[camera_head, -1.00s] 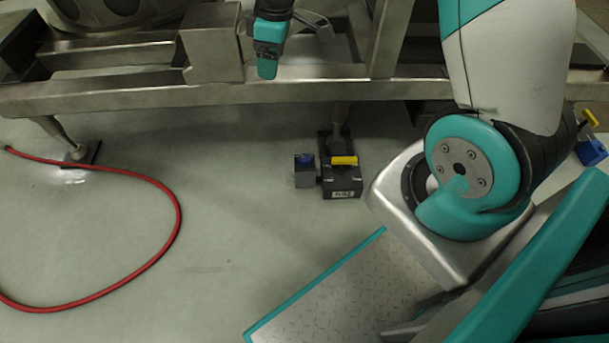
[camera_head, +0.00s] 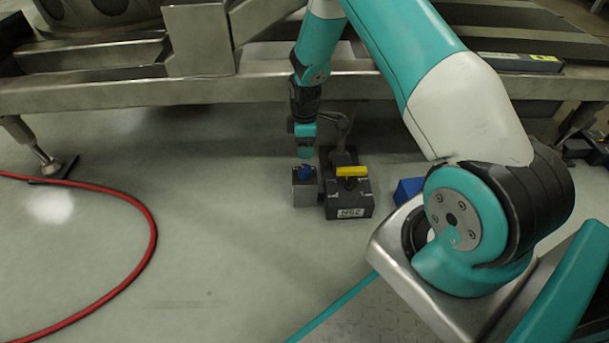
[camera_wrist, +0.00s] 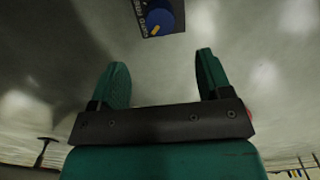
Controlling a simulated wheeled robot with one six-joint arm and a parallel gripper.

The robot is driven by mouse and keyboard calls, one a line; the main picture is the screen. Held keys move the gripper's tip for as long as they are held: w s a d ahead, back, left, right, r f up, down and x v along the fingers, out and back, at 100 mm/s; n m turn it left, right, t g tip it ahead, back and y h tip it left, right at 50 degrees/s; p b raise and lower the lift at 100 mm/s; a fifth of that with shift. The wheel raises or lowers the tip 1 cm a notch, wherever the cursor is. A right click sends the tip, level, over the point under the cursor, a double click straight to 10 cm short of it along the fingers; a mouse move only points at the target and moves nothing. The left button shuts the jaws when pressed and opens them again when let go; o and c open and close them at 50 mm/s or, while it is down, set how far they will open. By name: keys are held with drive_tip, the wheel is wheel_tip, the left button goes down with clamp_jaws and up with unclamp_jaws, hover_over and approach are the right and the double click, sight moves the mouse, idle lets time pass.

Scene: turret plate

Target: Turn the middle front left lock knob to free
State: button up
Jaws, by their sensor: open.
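The lock knob (camera_head: 305,172) is blue and sits on top of a small grey block beside a dark foot unit with a yellow bar (camera_head: 352,171). In the wrist view the blue knob (camera_wrist: 160,17) shows at the top edge, with a yellow pointer mark and partly cut-off white lettering beside it. My gripper (camera_head: 306,152) hangs just above the knob in the head view, apart from it as far as I can tell. In the wrist view my gripper (camera_wrist: 162,75) is open, its two teal fingers spread with nothing between them.
The steel frame (camera_head: 110,96) runs across the back above the knob. A red hose (camera_head: 150,240) curves over the floor at left. A blue block (camera_head: 408,190) stands right of the foot unit, close to my arm's base.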

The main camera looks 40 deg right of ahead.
sight(305, 168)
wheel_tip(305, 168, down, 11)
drive_tip(key=b, duration=0.5)
drive_tip(key=c, duration=0.9)
